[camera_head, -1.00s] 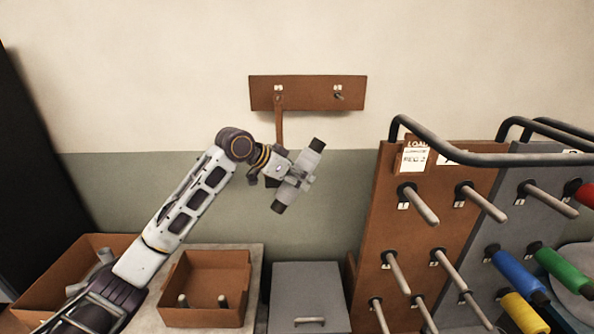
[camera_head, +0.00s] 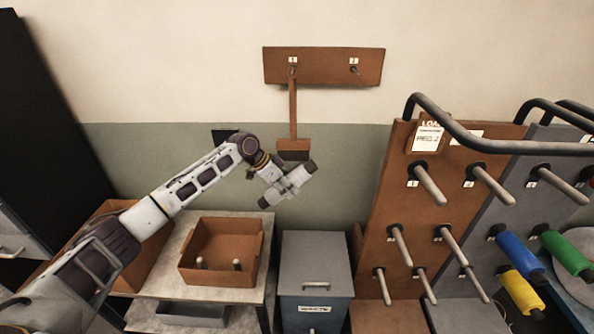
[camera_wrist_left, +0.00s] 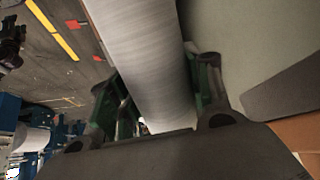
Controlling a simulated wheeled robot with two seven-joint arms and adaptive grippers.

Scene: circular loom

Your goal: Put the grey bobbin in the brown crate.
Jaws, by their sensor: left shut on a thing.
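My left gripper (camera_head: 282,187) is shut on the grey bobbin (camera_head: 299,176) and holds it tilted in the air, in front of the wall. In the left wrist view the bobbin (camera_wrist_left: 145,65) is a pale grey cylinder between the green-lined fingers of the gripper (camera_wrist_left: 160,98). A brown crate (camera_head: 215,279) stands on the pale table, below and left of the gripper, with two small upright pegs inside. Another brown crate (camera_head: 152,262) stands further left, partly hidden behind my left arm. My right gripper is not in view.
A grey lidded waste bin (camera_head: 316,262) stands right of the table. A brown peg rack (camera_head: 390,190) stands at right, with blue, yellow and green spools beyond. A brush (camera_head: 293,150) hangs from a brown wall board (camera_head: 324,66) behind the gripper.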

